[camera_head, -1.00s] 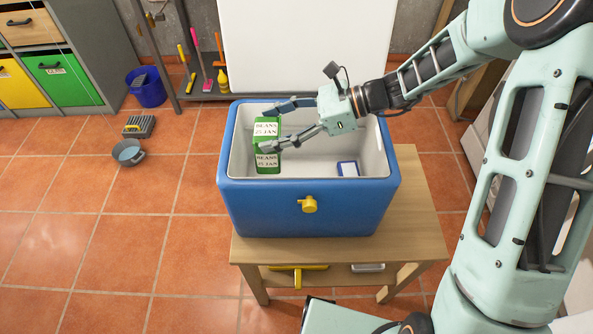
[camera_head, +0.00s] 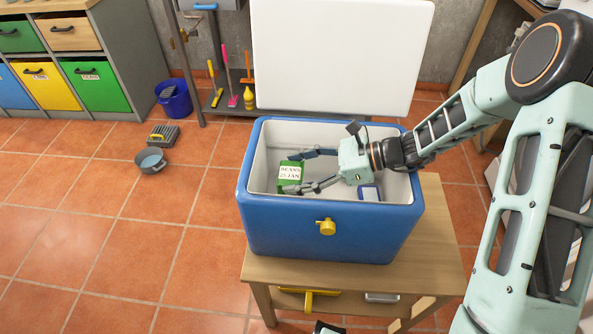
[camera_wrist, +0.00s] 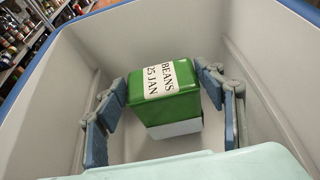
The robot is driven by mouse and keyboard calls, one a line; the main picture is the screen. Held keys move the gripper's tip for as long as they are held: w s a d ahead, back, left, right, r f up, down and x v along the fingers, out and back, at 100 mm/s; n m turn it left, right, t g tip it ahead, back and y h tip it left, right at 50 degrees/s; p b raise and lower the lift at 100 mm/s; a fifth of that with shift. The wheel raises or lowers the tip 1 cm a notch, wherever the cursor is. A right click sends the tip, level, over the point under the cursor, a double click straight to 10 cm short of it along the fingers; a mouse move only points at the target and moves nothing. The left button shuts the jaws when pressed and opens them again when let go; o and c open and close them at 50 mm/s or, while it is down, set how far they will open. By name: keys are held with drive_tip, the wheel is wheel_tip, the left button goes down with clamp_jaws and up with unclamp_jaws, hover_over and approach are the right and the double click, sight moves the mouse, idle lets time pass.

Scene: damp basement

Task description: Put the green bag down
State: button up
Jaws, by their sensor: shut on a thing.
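The green bag (camera_head: 290,175) is a boxy green pack with a white label reading BEANS 25 JAN. It is inside the blue cooler (camera_head: 320,222), towards its left side. My gripper (camera_head: 287,171) reaches into the open cooler from the right, with a finger on either side of the bag. In the wrist view, the bag (camera_wrist: 165,88) sits between the blue finger pads, label upward and slightly tilted. A pale patch shows under its lower edge. I cannot tell whether the bag touches the cooler floor.
A small blue-and-white item (camera_head: 369,193) lies in the cooler's right part, under my gripper. The cooler stands on a wooden table (camera_head: 440,235). Its white lid (camera_head: 340,60) stands up behind. A grey bowl (camera_head: 151,161) and blue bucket (camera_head: 174,98) are on the tiled floor.

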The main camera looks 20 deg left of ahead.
drive_tip(key=shift+s+f, duration=0.2)
drive_tip(key=shift+f, duration=0.3)
drive_tip(key=o, duration=2)
drive_tip(key=shift+s+d+f+b, duration=0.1)
drive_tip(key=shift+f+b, duration=0.05)
drive_tip(key=shift+b, duration=0.15)
drive_tip(key=shift+r, duration=0.2)
drive_tip(key=r+p+v, duration=0.1)
drive_tip(key=v, duration=0.7)
drive_tip(key=shift+a+p, duration=0.25)
drive_tip(key=shift+p, duration=0.05)
